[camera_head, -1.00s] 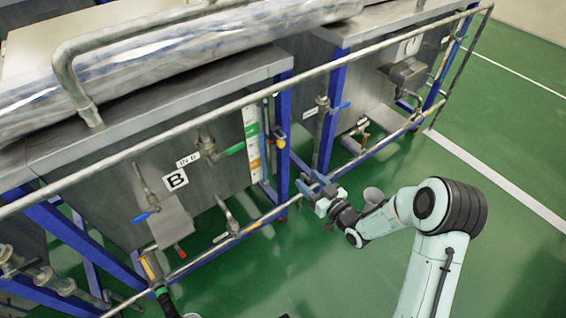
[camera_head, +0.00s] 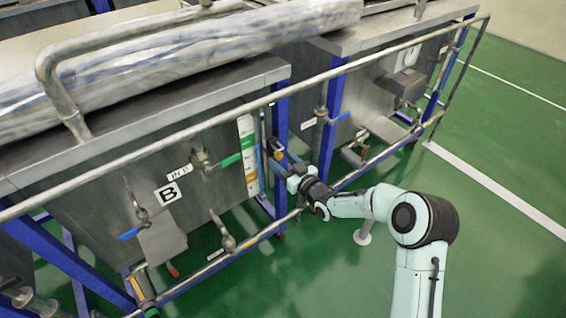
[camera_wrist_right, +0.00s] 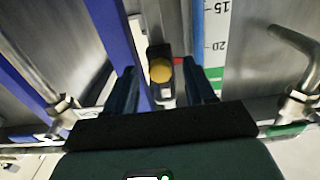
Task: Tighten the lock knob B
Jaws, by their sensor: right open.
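The lock knob B appears to be the small yellow knob (camera_wrist_right: 160,70), on a dark bracket beside a blue post. It also shows in the head view as a small yellow-orange spot (camera_head: 278,154) at the right end of the tank marked B (camera_head: 90,178). My right gripper (camera_head: 282,166) reaches toward it from the front. In the right wrist view the gripper (camera_wrist_right: 160,84) is open, with one finger on each side of the knob in the picture. Contact with the knob cannot be made out. My left gripper is not in view.
A metal rail (camera_head: 130,157) runs across the tank front, and a lower pipe (camera_head: 205,270) runs below. A green-handled valve (camera_head: 230,160) and a blue-handled valve (camera_head: 130,234) stick out from the tank. Green floor (camera_head: 500,180) is free at right.

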